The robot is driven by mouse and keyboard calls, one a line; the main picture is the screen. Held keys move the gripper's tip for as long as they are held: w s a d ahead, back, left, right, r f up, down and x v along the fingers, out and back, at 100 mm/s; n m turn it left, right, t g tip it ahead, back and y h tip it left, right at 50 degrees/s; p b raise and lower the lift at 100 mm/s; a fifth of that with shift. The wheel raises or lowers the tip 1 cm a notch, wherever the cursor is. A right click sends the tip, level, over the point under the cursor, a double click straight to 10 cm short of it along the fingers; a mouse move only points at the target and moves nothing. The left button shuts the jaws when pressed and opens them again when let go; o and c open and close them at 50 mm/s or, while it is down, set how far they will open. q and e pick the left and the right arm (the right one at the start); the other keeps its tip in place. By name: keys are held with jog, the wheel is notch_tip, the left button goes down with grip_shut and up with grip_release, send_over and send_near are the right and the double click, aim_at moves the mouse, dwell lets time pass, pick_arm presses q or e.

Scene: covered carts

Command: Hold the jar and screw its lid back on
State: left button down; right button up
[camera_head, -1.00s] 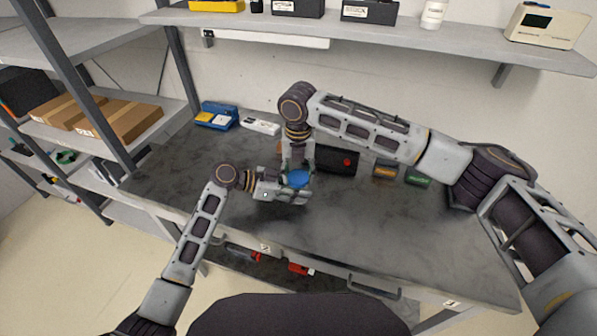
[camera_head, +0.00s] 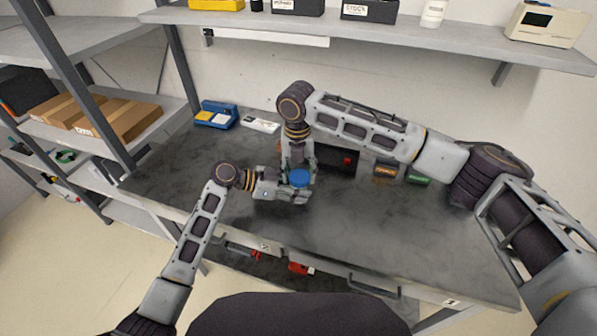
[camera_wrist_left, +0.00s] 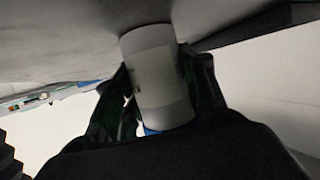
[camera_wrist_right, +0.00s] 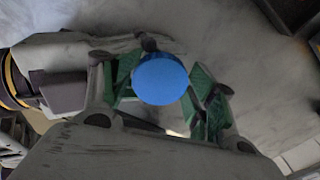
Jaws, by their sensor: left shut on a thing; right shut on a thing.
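The jar (camera_wrist_left: 157,75) is a pale grey-white cylinder with a label, seen between my left fingers in the left wrist view. My left gripper (camera_head: 292,193) is shut on it from the side, just above the bench. The blue lid (camera_head: 299,178) is at the jar's top; a thin blue edge shows at the jar's end in the left wrist view. My right gripper (camera_head: 300,169) comes down from above and is shut on the lid, which is round between green-padded fingers in the right wrist view (camera_wrist_right: 162,79). Whether the threads are engaged is hidden.
The dark bench top (camera_head: 370,230) is clear in front and right. A blue bin (camera_head: 216,115) and a white item (camera_head: 261,125) are at back left.

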jog(key=shift+s+g, duration=0.3)
jog(key=shift+c, duration=0.5)
jog(key=shift+s+a, duration=0.1)
jog(key=shift+a, duration=0.1)
jog(key=shift+a+r+t, duration=0.1)
jog(key=shift+r+t, duration=0.2)
jog(key=shift+t, duration=0.1)
jog(key=shift+r, duration=0.2)
dwell(0.3)
jog(key=shift+w+d+f, duration=0.2)
jog(key=shift+d+f, duration=0.05)
jog(key=shift+f, duration=0.2)
jog(key=shift+w+d+f, duration=0.15)
jog(key=shift+d+f, duration=0.05)
jog(key=shift+f, duration=0.25)
dwell(0.8)
jog(key=o, duration=0.6)
jog(key=shift+r, duration=0.1)
jog(key=shift+a+r, duration=0.15)
